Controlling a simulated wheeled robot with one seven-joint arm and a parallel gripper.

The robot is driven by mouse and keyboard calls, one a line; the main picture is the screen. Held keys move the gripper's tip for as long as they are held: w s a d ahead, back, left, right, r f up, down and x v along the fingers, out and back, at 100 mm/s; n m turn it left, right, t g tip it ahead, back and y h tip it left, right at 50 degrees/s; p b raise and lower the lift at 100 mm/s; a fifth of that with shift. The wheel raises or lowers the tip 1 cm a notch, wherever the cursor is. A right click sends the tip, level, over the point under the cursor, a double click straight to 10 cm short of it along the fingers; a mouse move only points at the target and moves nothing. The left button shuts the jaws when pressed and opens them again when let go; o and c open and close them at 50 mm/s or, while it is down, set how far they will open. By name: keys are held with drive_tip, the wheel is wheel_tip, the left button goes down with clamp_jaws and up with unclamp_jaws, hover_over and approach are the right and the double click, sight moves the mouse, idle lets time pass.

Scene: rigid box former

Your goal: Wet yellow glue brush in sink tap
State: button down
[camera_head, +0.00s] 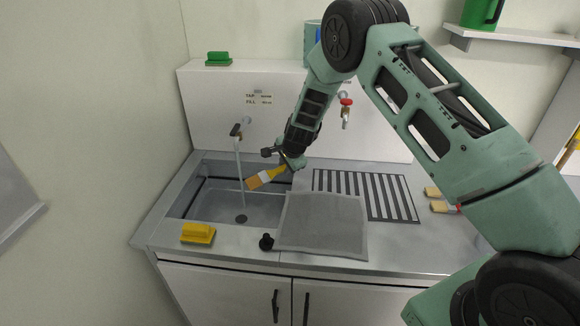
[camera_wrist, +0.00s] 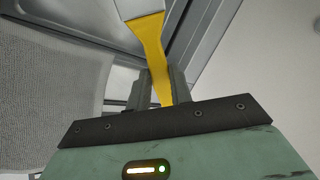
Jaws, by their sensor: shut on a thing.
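The yellow glue brush (camera_head: 266,177) is in my gripper (camera_head: 288,163), held by its handle above the sink basin (camera_head: 212,206). It tilts, with its tan bristle end pointing left and down. The left tap (camera_head: 236,131) has a thin stream of water (camera_head: 240,165) falling toward the drain. The bristle tip is close to this stream; I cannot tell whether it touches. In the wrist view the yellow handle (camera_wrist: 154,55) lies between the fingers of my gripper (camera_wrist: 160,92), with the pale ferrule at the top edge and the bristles out of frame.
A yellow block (camera_head: 198,233) sits on the front rim. A red-handled tap (camera_head: 345,108) stands above the drainer (camera_head: 392,198). Other brushes (camera_head: 440,207) lie at right.

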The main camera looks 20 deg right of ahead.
drive_tip(key=w+f+b, duration=0.2)
drive_tip(key=w+b, duration=0.2)
drive_tip(key=w, duration=0.7)
drive_tip(key=shift+a+f, duration=0.15)
drive_tip(key=shift+a, duration=0.05)
drive_tip(key=shift+w, duration=0.1)
drive_tip(key=shift+d, duration=0.1)
idle(0.5)
drive_tip(key=shift+d+b, duration=0.3)
drive_tip(key=shift+d, duration=0.2)
drive_tip(key=shift+a, duration=0.1)
drive_tip(key=shift+a, duration=0.5)
